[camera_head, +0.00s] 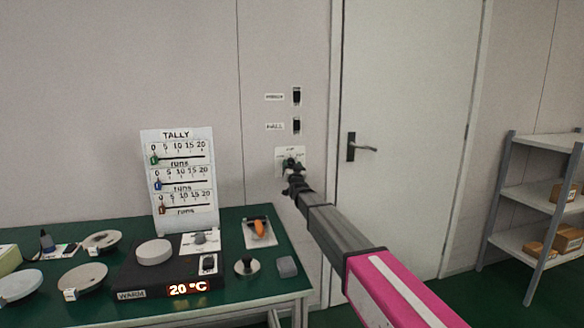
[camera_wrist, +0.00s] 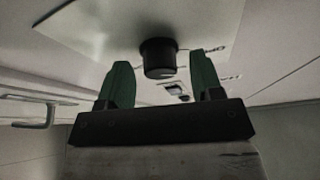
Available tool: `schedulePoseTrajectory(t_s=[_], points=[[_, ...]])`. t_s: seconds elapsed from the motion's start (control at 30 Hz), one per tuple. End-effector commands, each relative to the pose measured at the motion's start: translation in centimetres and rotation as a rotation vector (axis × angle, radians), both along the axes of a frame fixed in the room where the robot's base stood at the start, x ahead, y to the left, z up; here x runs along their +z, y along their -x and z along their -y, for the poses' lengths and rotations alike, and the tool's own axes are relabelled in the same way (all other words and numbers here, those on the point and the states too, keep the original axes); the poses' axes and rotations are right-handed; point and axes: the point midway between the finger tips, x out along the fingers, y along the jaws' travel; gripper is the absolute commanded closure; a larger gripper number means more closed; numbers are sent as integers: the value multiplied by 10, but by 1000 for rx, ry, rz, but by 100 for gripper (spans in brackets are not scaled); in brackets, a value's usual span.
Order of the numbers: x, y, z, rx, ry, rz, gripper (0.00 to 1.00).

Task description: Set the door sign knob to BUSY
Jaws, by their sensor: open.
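The door sign knob shows in the wrist view as a black round knob (camera_wrist: 158,58) on a pale plate (camera_wrist: 95,28). Small lettering on the plate is too blurred to read there. In the head view the plate (camera_head: 281,153) is on the wall left of the door, and my gripper covers most of the knob. My gripper (camera_head: 291,165) is at the plate. In the wrist view its two green fingers (camera_wrist: 162,82) are apart, one on each side of the knob, with gaps between. I cannot tell which word the knob points to.
Two black switches (camera_head: 297,96) (camera_head: 297,126) with labels are above the plate. The door (camera_head: 410,120) with its lever handle (camera_head: 352,147) is to the right. A green table (camera_head: 230,290) with a tally board (camera_head: 181,180) and several discs stands at left. A shelf (camera_head: 540,195) is at far right.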

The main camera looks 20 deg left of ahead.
Motion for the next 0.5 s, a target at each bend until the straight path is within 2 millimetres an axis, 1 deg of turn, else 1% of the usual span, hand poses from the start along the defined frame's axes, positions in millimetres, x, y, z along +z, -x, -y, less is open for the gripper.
schedulePoseTrajectory(t_s=[0.23,0.27,0.3,0.37,0.4,0.5], points=[[1,-1,0,0,0,0,40],[1,-1,0,0,0,0,50],[1,-1,0,0,0,0,63],[1,-1,0,0,0,0,82],[1,-1,0,0,0,0,90],[1,-1,0,0,0,0,89]])
